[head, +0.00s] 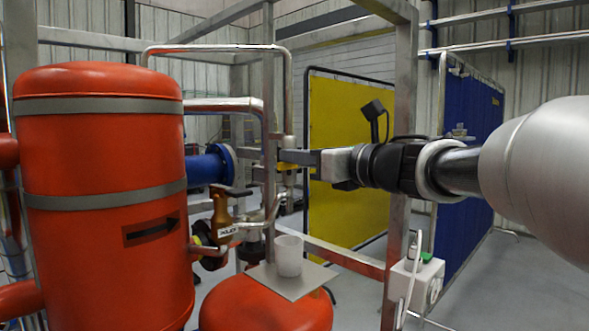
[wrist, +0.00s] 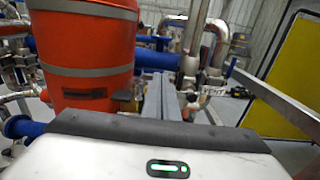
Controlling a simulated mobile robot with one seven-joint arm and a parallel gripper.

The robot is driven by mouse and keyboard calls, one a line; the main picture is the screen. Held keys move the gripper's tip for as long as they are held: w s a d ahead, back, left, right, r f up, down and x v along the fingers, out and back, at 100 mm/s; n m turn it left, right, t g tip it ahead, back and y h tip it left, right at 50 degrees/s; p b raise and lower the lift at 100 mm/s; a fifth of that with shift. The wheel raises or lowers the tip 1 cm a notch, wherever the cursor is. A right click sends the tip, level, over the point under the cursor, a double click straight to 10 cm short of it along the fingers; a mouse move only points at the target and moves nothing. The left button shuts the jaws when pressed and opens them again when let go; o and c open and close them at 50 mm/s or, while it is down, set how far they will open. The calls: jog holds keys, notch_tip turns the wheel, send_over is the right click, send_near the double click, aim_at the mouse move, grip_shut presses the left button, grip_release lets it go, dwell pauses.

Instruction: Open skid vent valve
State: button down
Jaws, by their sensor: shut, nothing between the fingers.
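A small valve with a yellow lever (head: 291,167) sits on a thin vertical pipe in the head view, right at the tip of my gripper. The fingers also show in the wrist view (wrist: 162,92), pointing toward the pipework. They partly cover the valve, and I cannot tell whether they touch the lever. A brass valve (head: 221,212) with a dark handle and white tag stands lower left.
A large red tank (head: 100,220) fills the left. A white cup (head: 289,256) stands on a grey plate (head: 316,276) over a lower red tank (head: 262,308). Grey frame posts (head: 400,130) stand close around my arm. A yellow panel (head: 345,200) is behind.

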jog(key=shift+f, duration=0.1)
jog(key=shift+s+a+f+b, duration=0.15)
jog(key=shift+f+b, duration=0.8)
jog(key=shift+b, duration=0.3)
jog(key=shift+f+b, duration=0.95)
jog(key=shift+b, duration=0.1)
